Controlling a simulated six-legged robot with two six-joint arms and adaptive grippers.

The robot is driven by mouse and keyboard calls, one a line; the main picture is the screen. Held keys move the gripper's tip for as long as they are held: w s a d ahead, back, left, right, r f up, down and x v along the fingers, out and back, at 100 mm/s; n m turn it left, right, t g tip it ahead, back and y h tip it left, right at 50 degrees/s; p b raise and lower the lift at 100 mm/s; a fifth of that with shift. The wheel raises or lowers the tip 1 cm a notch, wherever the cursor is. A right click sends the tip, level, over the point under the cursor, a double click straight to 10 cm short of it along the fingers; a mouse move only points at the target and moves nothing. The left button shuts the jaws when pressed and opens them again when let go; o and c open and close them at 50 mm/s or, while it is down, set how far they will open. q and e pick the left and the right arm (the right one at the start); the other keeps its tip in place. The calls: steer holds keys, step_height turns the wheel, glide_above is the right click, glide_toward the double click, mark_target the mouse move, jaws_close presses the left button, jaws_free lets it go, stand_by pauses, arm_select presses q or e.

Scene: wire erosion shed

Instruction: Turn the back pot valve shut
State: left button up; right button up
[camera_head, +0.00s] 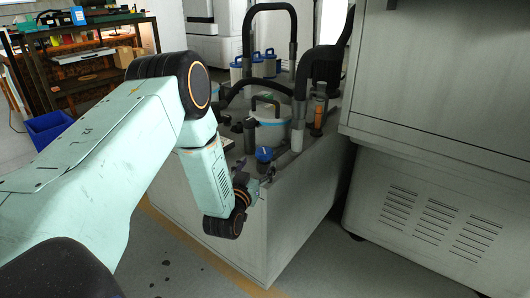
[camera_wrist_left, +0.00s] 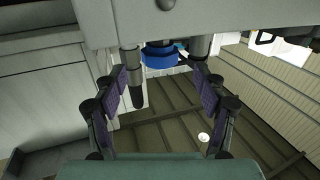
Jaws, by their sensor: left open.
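In the head view a blue valve knob (camera_head: 264,154) sits in front of a white pot (camera_head: 270,133) with a blue band, on top of a grey cabinet. I cannot tell for sure that it is the back pot valve. My left gripper (camera_head: 258,177) is close to the knob, at the cabinet's top edge. In the left wrist view my left gripper (camera_wrist_left: 160,80) is open and empty. The blue knob (camera_wrist_left: 160,58) shows beyond its fingertips, roughly centred between them, with no clear contact. Part of the knob is hidden by a grey edge. My right gripper is not in view.
Black hoses (camera_head: 270,10) and an orange-topped cylinder (camera_head: 319,112) stand beside the pot. Several blue-topped containers (camera_head: 270,62) are behind. A large grey machine (camera_head: 430,190) closes off the right. A shelf rack (camera_head: 85,60) and blue bin (camera_head: 48,128) are at left.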

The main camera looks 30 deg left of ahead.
mark_target(261, 159)
arm_select(q)
steer(key=x, duration=0.1)
steer(key=b+x, duration=0.1)
steer(key=x, duration=0.1)
steer(key=b+x, duration=0.1)
steer(key=x, duration=0.1)
steer(key=shift+w+f, duration=0.15)
steer(key=shift+f, duration=0.15)
steer(key=shift+w+a+r, duration=0.2)
steer(key=shift+w, duration=0.45)
steer(key=shift+w+a+b, duration=0.1)
steer(key=shift+w+b, duration=0.2)
steer(key=shift+c, duration=1.4)
steer(key=c, duration=0.9)
